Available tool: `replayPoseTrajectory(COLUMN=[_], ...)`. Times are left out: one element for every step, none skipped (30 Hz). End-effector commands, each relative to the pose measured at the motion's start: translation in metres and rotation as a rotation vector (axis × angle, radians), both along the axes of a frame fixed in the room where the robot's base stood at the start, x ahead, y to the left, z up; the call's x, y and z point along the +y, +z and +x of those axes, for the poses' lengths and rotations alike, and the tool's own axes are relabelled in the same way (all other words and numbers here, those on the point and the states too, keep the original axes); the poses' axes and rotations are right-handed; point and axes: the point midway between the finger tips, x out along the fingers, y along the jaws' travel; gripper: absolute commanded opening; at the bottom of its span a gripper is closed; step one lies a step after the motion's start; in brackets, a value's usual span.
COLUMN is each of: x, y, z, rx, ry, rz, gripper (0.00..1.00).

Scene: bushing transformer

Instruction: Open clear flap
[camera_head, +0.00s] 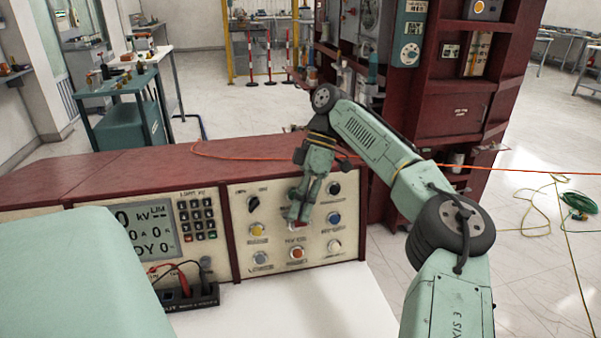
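The control panel (240,218) is a cream face with several knobs and buttons in a dark red console. My gripper (297,217) hangs down in front of its upper middle, fingers pointing down at the panel. Something red shows at the fingertips; I cannot tell whether it is a part of the gripper or of the panel. I cannot make out a clear flap; the gripper hides the panel's middle. A red-orange button (297,253) sits just below the fingertips. The finger gap is too small to read, and I cannot tell whether the fingers touch the panel.
Left on the console are a display (143,229) and a keypad (197,218). A black terminal block (190,296) with red and black leads stands in front. A white surface (300,305) lies below the panel. An orange cable (230,157) runs across the console top.

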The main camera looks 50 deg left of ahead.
Motion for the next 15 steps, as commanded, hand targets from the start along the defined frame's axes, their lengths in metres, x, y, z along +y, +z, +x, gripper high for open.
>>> replayPoseTrajectory(x=[-0.0003,-0.0003,-0.0003,-0.0004,-0.0004,-0.0004,-0.0004,-0.0003,-0.0003,-0.0003,-0.0003,-0.0003,-0.0003,-0.0003,-0.0002], y=[-0.0002,-0.0003,-0.0003,-0.0003,-0.0003,-0.0004,-0.0004,-0.0005,-0.0005,-0.0005,-0.0005,-0.0005,-0.0005,-0.0005,-0.0005], z=[0.0004,0.0003,0.0003,0.0004,0.0004,0.0003,0.0004,0.0005,0.0005,0.0005,0.0005,0.0003,0.0003,0.0003,0.0003], rx=[-0.001,-0.001,-0.001,-0.001,-0.001,-0.001,-0.001,-0.001,-0.001,-0.001,-0.001,-0.001,-0.001,-0.002,-0.002], ry=[0.000,0.000,0.000,0.000,0.000,0.000,0.000,0.000,0.000,0.000,0.000,0.000,0.000,-0.001,-0.001], rz=[-0.001,-0.001,-0.001,-0.001,-0.001,-0.001,-0.001,-0.001,-0.001,-0.001,-0.001,-0.001,-0.001,0.000,0.000], gripper=[0.00,0.00,0.00,0.00,0.00,0.00,0.00,0.04,0.07,0.09,0.11,0.14,0.16,0.18,0.20])
